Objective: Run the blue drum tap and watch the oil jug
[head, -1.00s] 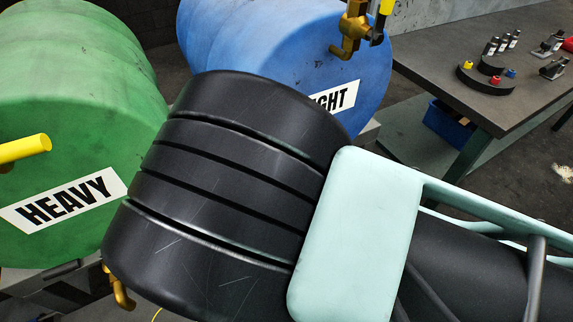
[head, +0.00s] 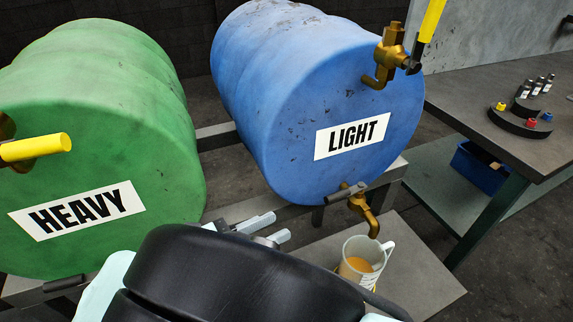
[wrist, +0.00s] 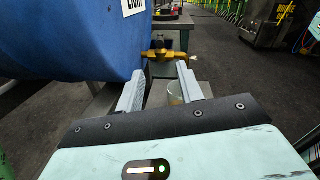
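The blue drum (head: 290,110), labelled LIGHT, lies on its side on a stand. Its low brass tap (head: 366,212) has a dark crosswise handle (head: 345,195) and a downturned spout. The jug (head: 380,252) stands under the spout on a grey board, with amber oil (head: 361,265) in it. I cannot make out a falling stream. My gripper (head: 267,229) is open and empty, left of the jug, below the drum's front. In the wrist view, the tap (wrist: 168,54) shows beyond the parted fingers (wrist: 160,88), and the jug (wrist: 176,93) is partly hidden by the right finger.
A green drum (head: 110,130) labelled HEAVY lies at the left. A brass valve (head: 388,55) with a yellow handle overlaps the blue drum's upper right. A workbench (head: 480,115) with small bottles (head: 537,87) stands at the right, a blue bin (head: 480,168) beneath.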

